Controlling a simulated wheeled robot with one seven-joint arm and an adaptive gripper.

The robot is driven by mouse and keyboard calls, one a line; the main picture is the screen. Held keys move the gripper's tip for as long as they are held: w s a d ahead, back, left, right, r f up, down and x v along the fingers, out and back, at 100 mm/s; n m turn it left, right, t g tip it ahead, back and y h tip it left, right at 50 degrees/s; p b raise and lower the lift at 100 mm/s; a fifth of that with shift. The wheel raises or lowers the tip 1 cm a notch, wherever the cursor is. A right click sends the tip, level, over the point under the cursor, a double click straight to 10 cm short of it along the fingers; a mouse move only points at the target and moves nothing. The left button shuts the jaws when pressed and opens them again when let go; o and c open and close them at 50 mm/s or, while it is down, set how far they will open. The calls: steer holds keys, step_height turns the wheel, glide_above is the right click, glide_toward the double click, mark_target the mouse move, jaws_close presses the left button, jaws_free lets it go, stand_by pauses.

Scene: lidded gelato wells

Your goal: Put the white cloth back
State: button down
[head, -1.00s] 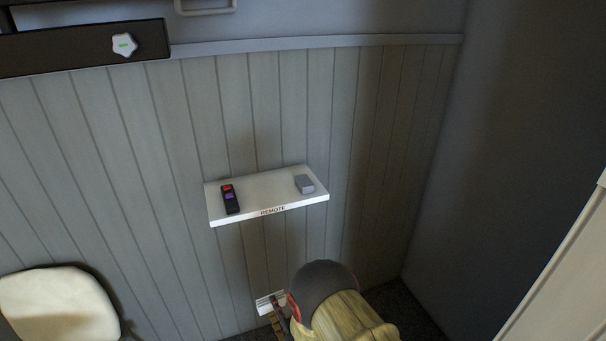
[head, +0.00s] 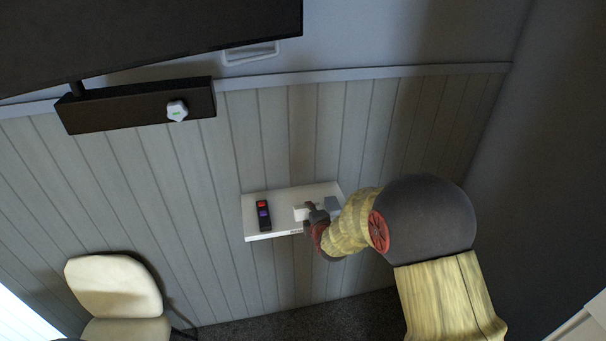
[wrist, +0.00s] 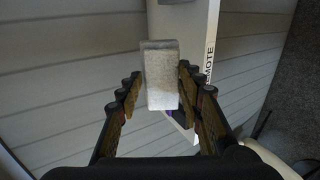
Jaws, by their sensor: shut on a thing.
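The white cloth (wrist: 160,72) looks like a small folded pale block. My gripper (wrist: 159,80) is shut on it, with one finger on each side in the wrist view. In the head view the cloth (head: 300,214) shows beside my gripper (head: 312,214), over the right half of a white wall shelf (head: 263,236) marked REMOTE. I cannot tell whether the cloth touches the shelf. The shelf (wrist: 205,22) also lies behind the cloth in the wrist view.
A black remote (head: 263,215) with red and purple patches lies on the shelf's left half. A grey block (head: 333,204) is at its right, partly hidden by my arm. A cream chair (head: 113,287) stands lower left. A dark box with a white star-shaped thing (head: 177,110) is above.

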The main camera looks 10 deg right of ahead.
steer(key=r+p, duration=0.1)
steer(key=w+r+g+p, duration=0.1)
steer(key=r, duration=0.1)
steer(key=shift+w+r+p, duration=0.15)
steer(key=shift+w+p, duration=0.05)
steer(key=shift+p, duration=0.1)
steer(key=shift+a+r+g+p, duration=0.1)
steer(key=shift+r+g+p, duration=0.25)
steer(key=shift+p, duration=0.2)
steer(key=shift+s+r+g+p, duration=0.2)
steer(key=shift+r+g+p, duration=0.05)
steer(key=shift+p, duration=0.2)
steer(key=s+f+g+p, duration=0.1)
steer(key=s+g, duration=0.2)
steer(key=s, duration=0.7)
steer(key=shift+s+f+p, duration=0.15)
steer(key=shift+f+p, duration=0.1)
steer(key=shift+p, duration=0.15)
steer(key=shift+s+f, duration=0.1)
steer(key=shift+s, duration=0.25)
